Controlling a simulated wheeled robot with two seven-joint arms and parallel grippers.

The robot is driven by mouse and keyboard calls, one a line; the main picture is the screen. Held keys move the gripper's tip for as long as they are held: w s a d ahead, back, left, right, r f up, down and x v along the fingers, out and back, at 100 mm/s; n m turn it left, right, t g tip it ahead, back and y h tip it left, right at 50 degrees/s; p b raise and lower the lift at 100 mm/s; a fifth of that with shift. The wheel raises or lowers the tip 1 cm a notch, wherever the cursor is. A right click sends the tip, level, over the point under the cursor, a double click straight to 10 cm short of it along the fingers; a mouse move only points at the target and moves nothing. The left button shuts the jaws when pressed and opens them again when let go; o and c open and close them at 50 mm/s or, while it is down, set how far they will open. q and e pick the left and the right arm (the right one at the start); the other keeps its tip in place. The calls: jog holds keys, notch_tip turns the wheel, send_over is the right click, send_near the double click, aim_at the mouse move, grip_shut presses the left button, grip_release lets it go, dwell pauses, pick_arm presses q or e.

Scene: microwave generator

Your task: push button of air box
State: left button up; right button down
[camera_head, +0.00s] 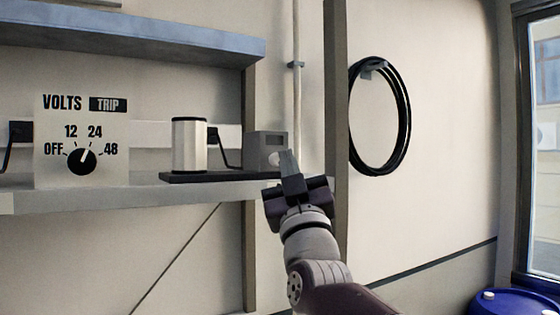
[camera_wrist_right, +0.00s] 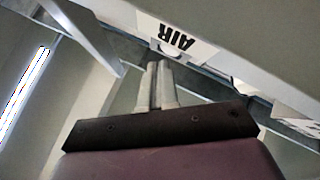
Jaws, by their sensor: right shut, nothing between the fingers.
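The air box is a small grey box (camera_head: 262,146) on the right end of the shelf, with a dark display and a pale round button (camera_head: 273,158) on its front. In the right wrist view its white face (camera_wrist_right: 204,48) carries the word AIR upside down, with the round button (camera_wrist_right: 167,51) at its edge. My right gripper (camera_head: 287,153) is shut and empty, its fingertips just right of the button in the head view. In the wrist view the fingertips (camera_wrist_right: 159,66) are close to the button. I cannot tell whether they touch. My left gripper is out of view.
A silver cylinder (camera_head: 189,146) stands on a black base left of the box, joined by a black cable. A VOLTS dial panel (camera_head: 112,167) is farther left on the shelf (camera_head: 120,198). A black hose coil (camera_head: 405,125) hangs right. A blue drum (camera_head: 520,302) is lower right.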

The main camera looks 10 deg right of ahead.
jog(key=shift+w+a, duration=0.15)
jog(key=shift+w, duration=0.15)
jog(key=shift+w+a, duration=0.15)
jog(key=shift+w, duration=0.3)
dwell(0.6)
jog(key=shift+s+f, duration=0.1)
jog(key=shift+s+d+b, duration=0.35)
jog(key=shift+s+b, duration=0.3)
jog(key=shift+s, duration=0.15)
jog(key=s+b, duration=0.1)
jog(key=s, duration=0.1)
jog(key=s+d+b, duration=0.1)
jog(key=b, duration=0.1)
jog(key=s+d+b, duration=0.1)
jog(key=s, duration=0.1)
jog(key=shift+s, duration=0.3)
